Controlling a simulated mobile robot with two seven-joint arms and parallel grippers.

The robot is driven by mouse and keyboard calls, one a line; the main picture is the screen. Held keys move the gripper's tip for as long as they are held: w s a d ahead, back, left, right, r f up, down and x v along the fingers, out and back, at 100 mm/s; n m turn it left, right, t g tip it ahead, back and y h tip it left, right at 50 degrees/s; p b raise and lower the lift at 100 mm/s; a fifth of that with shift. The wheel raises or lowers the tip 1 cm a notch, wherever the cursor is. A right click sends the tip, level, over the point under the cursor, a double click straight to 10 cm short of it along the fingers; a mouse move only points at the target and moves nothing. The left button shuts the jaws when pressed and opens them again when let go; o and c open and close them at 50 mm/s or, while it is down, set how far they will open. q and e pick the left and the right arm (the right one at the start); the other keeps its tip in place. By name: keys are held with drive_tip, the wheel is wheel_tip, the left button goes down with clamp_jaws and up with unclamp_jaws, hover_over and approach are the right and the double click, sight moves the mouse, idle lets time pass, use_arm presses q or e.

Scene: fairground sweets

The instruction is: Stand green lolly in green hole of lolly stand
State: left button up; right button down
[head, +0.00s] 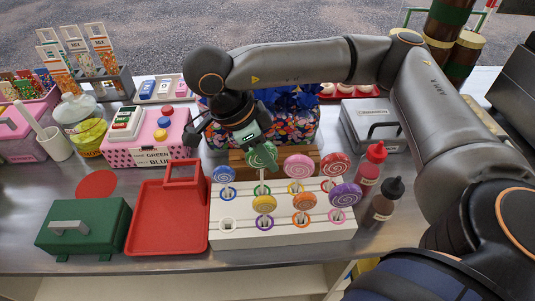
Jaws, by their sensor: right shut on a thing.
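The white lolly stand (285,238) sits on the counter, with two rows of coloured rings. The green lolly (262,156) is upright over the green ring (261,190) in the back row. Its stick runs down to the ring; I cannot tell how deep it sits in the hole. My right gripper (258,146) reaches in from behind and above and is shut on the green lolly near its head. Its fingertips are partly hidden. My left gripper is out of view.
Close by stand a blue lolly (223,174), pink lolly (298,166), red lolly (335,164), and several front-row lollies. A red tray (165,240) and green box (83,228) are left, sauce bottles (383,205) right. The front-left hole (227,224) is empty.

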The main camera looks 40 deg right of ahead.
drive_tip(key=shift+f, duration=0.15)
drive_tip(key=shift+f+b, duration=0.45)
drive_tip(key=shift+f, duration=0.15)
idle(0.4)
drive_tip(key=shift+f+b, duration=0.6)
drive_tip(key=shift+b, duration=0.05)
drive_tip(key=shift+f+b, duration=0.45)
drive_tip(key=shift+f, duration=0.1)
drive_tip(key=shift+c, duration=0.2)
unclamp_jaws()
idle(0.5)
